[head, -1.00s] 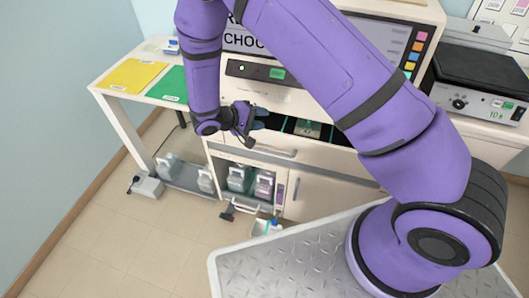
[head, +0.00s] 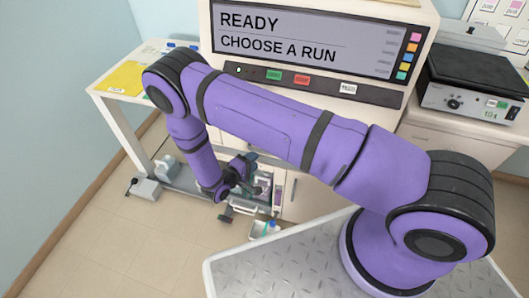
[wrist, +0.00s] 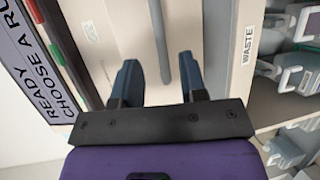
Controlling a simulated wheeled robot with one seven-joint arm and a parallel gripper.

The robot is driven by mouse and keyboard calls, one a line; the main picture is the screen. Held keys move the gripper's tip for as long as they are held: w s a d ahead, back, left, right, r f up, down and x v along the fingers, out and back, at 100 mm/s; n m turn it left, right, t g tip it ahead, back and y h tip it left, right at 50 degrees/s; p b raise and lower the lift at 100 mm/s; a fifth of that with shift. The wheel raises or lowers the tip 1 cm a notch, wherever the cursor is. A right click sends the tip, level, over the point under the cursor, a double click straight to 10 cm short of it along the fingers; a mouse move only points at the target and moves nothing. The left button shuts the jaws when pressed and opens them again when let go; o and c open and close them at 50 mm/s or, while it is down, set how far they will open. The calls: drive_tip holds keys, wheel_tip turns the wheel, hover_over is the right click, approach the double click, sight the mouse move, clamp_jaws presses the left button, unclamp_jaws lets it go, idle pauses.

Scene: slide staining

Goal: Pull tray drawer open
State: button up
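In the wrist view, the pale drawer front (wrist: 115,35) fills the upper middle, with a small label on it. Its grey bar handle (wrist: 160,35) runs down the picture, and its near end lies between my two fingers. My gripper (wrist: 159,70) is open, with one blue-grey finger on each side of the bar; I cannot tell whether either touches it. In the head view, my gripper (head: 243,168) is low in front of the cabinet. My arm hides most of the drawer front there, so how far the drawer stands out is hard to tell.
The screen (head: 310,45) reads READY, CHOOSE A RUN, above a button strip (head: 315,83). Beside the drawer is an open compartment labelled WASTE (wrist: 249,45) with pale containers (wrist: 295,75). A cabinet door (head: 315,200) is right of my gripper.

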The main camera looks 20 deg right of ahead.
drive_tip(key=x, duration=0.7)
drive_tip(key=shift+w+d, duration=0.1)
drive_tip(key=shift+d, duration=0.05)
clamp_jaws()
